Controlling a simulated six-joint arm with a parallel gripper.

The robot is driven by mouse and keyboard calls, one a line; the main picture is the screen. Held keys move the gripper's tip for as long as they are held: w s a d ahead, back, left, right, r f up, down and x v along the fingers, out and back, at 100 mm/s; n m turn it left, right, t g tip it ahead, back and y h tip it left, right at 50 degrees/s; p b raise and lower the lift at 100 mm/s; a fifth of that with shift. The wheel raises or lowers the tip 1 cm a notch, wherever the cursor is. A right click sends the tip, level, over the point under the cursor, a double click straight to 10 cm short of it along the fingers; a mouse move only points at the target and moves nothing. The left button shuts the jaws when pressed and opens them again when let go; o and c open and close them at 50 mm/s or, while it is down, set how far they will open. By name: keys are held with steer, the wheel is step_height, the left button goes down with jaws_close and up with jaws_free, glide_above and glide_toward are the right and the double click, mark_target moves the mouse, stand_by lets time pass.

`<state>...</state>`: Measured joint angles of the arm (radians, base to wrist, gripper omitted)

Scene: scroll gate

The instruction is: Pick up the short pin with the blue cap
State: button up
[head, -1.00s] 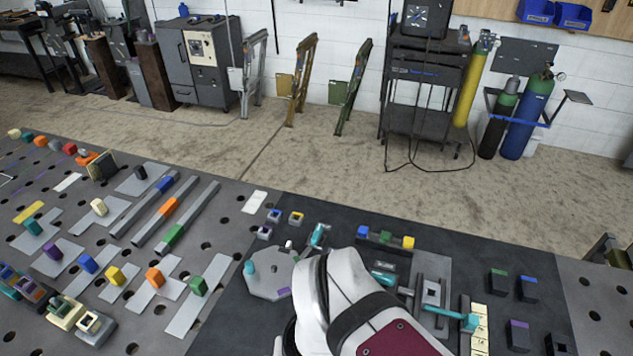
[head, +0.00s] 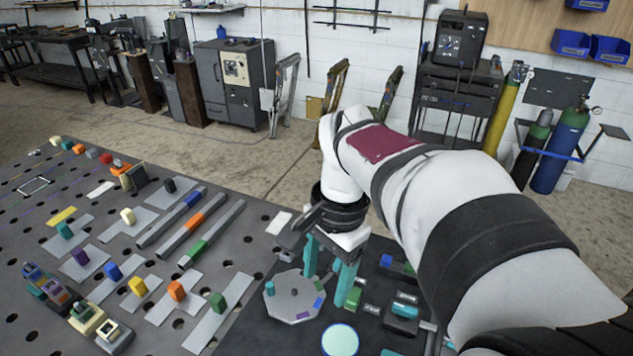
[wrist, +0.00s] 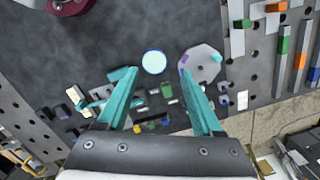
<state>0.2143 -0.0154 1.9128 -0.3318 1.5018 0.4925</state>
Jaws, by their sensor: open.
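A small blue-capped piece (head: 386,260) stands in a short row on the dark mat, just right of my gripper in the head view. It also shows small in the wrist view (wrist: 165,122), between my fingers and near the palm. I cannot tell its length or how it is seated. My gripper (head: 325,290) points down over the mat with its teal fingers apart and nothing between the tips. In the wrist view my fingertips (wrist: 156,68) are spread on either side of a pale round disc (wrist: 153,62).
A grey octagonal plate (head: 282,308) with small coloured parts lies left of my gripper. Green and teal parts (head: 405,310) lie to its right. A perforated grey table with coloured blocks (head: 218,302) on strips is further left. My arm hides the mat's right side.

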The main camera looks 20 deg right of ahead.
steer(key=w+d+m, duration=0.4)
steer(key=w+d, duration=0.3)
steer(key=w, duration=0.1)
steer(key=m+h, duration=0.1)
steer(key=m, duration=0.8)
glide_above(386, 258)
step_height(386, 258, down, 9)
steer(key=shift+m, duration=0.3)
step_height(386, 258, down, 15)
steer(key=shift+f, duration=0.2)
jaws_close()
